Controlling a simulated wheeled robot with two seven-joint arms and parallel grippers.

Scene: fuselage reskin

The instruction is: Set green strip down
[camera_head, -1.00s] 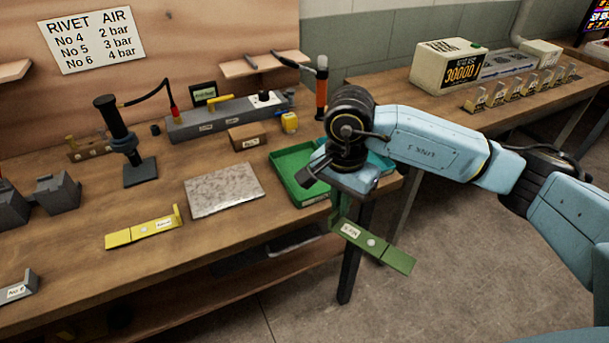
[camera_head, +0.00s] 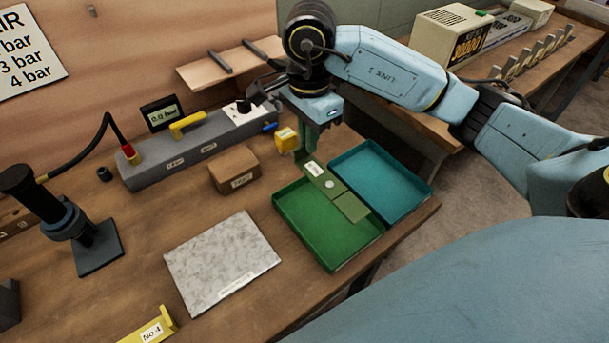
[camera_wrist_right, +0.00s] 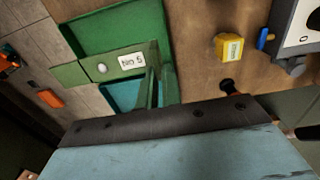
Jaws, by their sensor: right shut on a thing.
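The green strip (camera_head: 335,190) is a flat bar with an upright end tab and a white label; the label reads No 5 in the right wrist view, where the strip (camera_wrist_right: 110,66) also shows. My right gripper (camera_head: 310,130) is shut on the strip's upright tab. The strip hangs above the green tray (camera_head: 305,240), near the divide with the teal tray (camera_head: 395,190). I cannot tell whether it touches either tray. In the wrist view the green tray (camera_wrist_right: 100,28) and teal tray (camera_wrist_right: 120,95) lie beyond the strip. My left gripper is not in view.
A speckled plate (camera_head: 222,262) lies left of the green tray. A small brown box (camera_head: 234,170) and a yellow block (camera_head: 286,140) stand behind. A yellow strip (camera_head: 150,330) lies at the front left. The bench edge is just right of the trays.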

